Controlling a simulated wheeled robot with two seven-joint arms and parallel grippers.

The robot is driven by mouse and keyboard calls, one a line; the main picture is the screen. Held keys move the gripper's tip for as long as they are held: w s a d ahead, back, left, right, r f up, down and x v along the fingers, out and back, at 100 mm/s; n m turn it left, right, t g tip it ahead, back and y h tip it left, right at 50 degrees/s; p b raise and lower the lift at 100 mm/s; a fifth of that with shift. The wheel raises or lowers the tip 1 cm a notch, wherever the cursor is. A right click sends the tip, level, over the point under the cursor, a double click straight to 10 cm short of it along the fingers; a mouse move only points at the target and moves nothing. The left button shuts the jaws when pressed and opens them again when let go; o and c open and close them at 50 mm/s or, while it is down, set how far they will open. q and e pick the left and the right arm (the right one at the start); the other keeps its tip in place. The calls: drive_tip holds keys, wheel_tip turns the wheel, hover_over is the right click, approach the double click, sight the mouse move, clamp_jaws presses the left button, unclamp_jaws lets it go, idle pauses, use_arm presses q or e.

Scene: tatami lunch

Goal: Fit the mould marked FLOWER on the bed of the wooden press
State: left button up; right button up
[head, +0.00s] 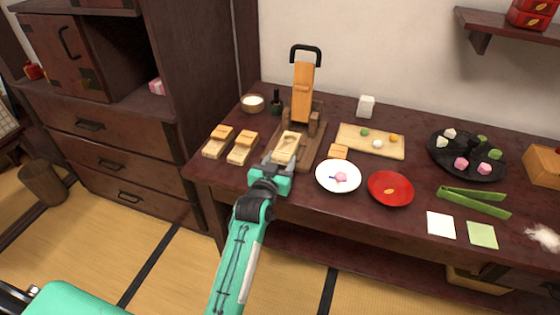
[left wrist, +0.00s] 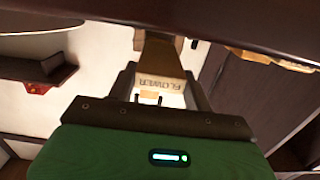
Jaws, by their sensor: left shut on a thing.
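The wooden press (head: 303,106) stands upright at the back left of the table, its lever raised with a black handle on top. My left gripper (head: 281,162) is shut on the near end of a pale wooden mould (head: 286,147), which is over the press bed (head: 310,150). In the left wrist view the mould (left wrist: 163,83) shows the word FLOWER on its near end, between the fingers of the gripper (left wrist: 160,98). I cannot tell whether it is fully seated or slightly above the bed. My right gripper is not in view.
Two other moulds (head: 217,142) (head: 242,148) lie left of the press. A bowl of white powder (head: 252,103) stands behind them. A white plate (head: 338,187), a red dish (head: 390,189) and a wooden board (head: 365,151) lie to the right. A small wooden block (head: 339,151) is close beside the press.

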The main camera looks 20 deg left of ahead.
use_arm(q)
drive_tip(key=shift+f+b, duration=0.6)
drive_tip(key=shift+f, duration=1.2)
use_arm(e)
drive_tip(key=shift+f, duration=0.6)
use_arm(q)
drive_tip(key=o, duration=0.9)
drive_tip(key=shift+o, duration=0.2)
drive_tip(key=shift+s, duration=0.45)
drive_tip(key=s, duration=1.3)
drive_tip(key=shift+a+r+p, duration=0.2)
drive_tip(key=shift+r+p, duration=0.2)
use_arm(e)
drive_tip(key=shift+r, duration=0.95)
